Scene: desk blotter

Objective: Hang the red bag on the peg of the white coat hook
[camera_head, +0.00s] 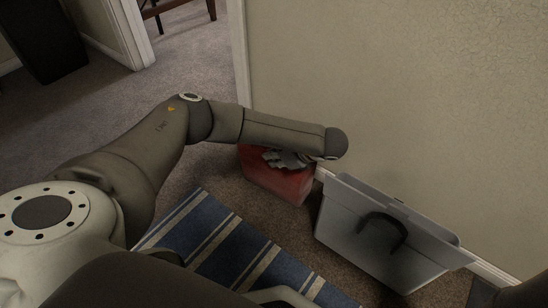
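The red bag (277,185) stands on the carpet close to the wall, left of a grey bin. My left arm reaches in from the left and bends over it. My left gripper (283,160) is at the bag's top, partly hidden behind the forearm and wrist. I cannot tell whether its fingers are open or shut, or whether they touch the bag. The bag's upper part and any handle are hidden by the arm and gripper. The white coat hook and its peg are not in view. My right gripper is not in view.
The grey bin (362,245) with a dark handle stands against the wall just right of the bag. A blue striped rug (222,240) lies in front. The beige wall (400,90) is bare. Open carpet and a doorway lie at the upper left.

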